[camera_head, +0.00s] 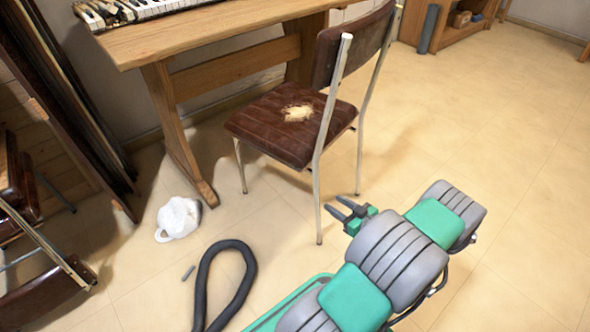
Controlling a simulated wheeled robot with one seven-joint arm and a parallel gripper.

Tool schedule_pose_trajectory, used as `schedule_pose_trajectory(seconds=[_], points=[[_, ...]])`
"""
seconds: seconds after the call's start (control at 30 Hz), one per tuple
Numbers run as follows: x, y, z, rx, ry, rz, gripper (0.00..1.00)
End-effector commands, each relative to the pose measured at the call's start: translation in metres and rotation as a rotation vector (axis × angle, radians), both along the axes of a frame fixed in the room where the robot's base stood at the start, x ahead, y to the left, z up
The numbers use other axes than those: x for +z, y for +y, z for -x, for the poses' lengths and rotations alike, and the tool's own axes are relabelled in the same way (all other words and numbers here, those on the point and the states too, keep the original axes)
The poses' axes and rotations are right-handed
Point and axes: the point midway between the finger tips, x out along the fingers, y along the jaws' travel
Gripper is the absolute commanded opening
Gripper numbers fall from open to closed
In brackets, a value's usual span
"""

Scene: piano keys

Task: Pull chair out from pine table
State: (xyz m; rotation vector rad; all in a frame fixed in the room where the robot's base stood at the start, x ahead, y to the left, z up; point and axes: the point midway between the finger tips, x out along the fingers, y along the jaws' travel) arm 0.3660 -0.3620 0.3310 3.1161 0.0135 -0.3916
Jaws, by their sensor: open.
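The chair (268,132) has a dark brown seat with a torn pale patch, a brown backrest and thin metal legs. It stands upright at the pine table (210,35), with the front of its seat close to the table's side. The backrest faces away from the table. My gripper (338,208) has two dark fingers pointing left and is open and empty. In the picture it lies just right of the chair's nearest leg, low near the floor, and appears apart from it. The chair's legs are visible nearly to the floor.
Piano keys (135,10) lie on the table. Another chair (40,295) is folded or tipped at far left. A wooden shelf (455,33) stands at the back. The right floor is clear.

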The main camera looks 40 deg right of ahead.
Motion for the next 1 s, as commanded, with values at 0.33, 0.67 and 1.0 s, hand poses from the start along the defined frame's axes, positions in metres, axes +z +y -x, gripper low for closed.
schedule_pose_trajectory(seconds=[0.33,0.67,1.0], points=[[0.0,0.0,0.0,0.0,0.0,0.0,0.55],[-0.001,-0.001,0.03,-0.002,0.0,0.0,0.55],[-0.001,-0.001,0.069,-0.003,0.0,0.001,0.55]])
